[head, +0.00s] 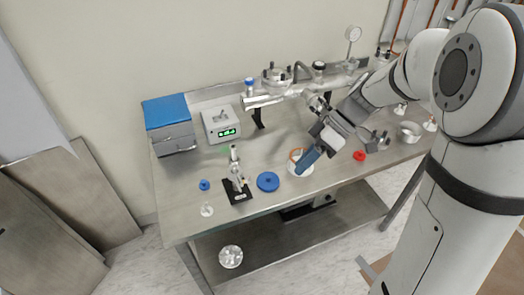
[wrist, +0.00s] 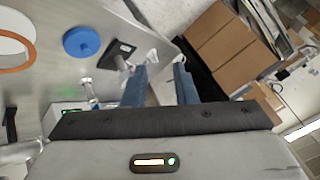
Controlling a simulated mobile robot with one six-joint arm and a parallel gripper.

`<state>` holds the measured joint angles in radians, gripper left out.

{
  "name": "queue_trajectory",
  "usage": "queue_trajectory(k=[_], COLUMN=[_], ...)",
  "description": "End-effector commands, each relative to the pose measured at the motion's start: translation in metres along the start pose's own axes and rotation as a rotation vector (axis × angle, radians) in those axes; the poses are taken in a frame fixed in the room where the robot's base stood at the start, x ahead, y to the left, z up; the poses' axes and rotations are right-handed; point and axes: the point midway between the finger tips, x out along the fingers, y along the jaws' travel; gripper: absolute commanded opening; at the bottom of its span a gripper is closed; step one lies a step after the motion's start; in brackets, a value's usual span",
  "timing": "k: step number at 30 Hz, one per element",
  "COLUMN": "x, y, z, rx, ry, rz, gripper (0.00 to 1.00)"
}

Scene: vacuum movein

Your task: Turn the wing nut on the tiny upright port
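The tiny upright port (head: 237,172) is a small silvery metal fitting standing on a black base plate (head: 241,190) near the table's front left. Its wing nut is too small to make out. In the wrist view the black base plate (wrist: 119,54) shows left of my fingers, and the fitting is partly hidden behind the left finger. My gripper (head: 306,161) is to the right of the port in the head view, apart from it, above the white ring with an orange rim (head: 297,153). In the wrist view my gripper (wrist: 160,84) has its two blue fingers apart with nothing between them.
A blue disc (head: 268,181) lies between port and gripper. A small blue knob (head: 204,184) and a small clear ring (head: 207,209) lie left of the port. A grey box with green display (head: 221,125) stands behind. A red knob (head: 359,155) lies to the right.

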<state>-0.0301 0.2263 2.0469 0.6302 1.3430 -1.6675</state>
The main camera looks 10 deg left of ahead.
Motion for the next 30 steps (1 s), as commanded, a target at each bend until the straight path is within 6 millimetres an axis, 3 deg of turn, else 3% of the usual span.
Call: queue_trajectory(k=[1, 6, 12, 17, 30], x=[0.015, 0.044, 0.062, 0.07, 0.127], y=[0.019, 0.061, 0.089, 0.093, 0.074], z=[-0.003, -0.021, -0.031, -0.037, -0.058], rx=[-0.096, -0.423, -0.651, -0.711, -0.713], ry=[0.049, 0.239, 0.396, 0.436, 0.434], rz=[-0.054, -0.147, -0.16, -0.156, -0.158], gripper=[0.25, 0.25, 0.25, 0.25, 0.25])
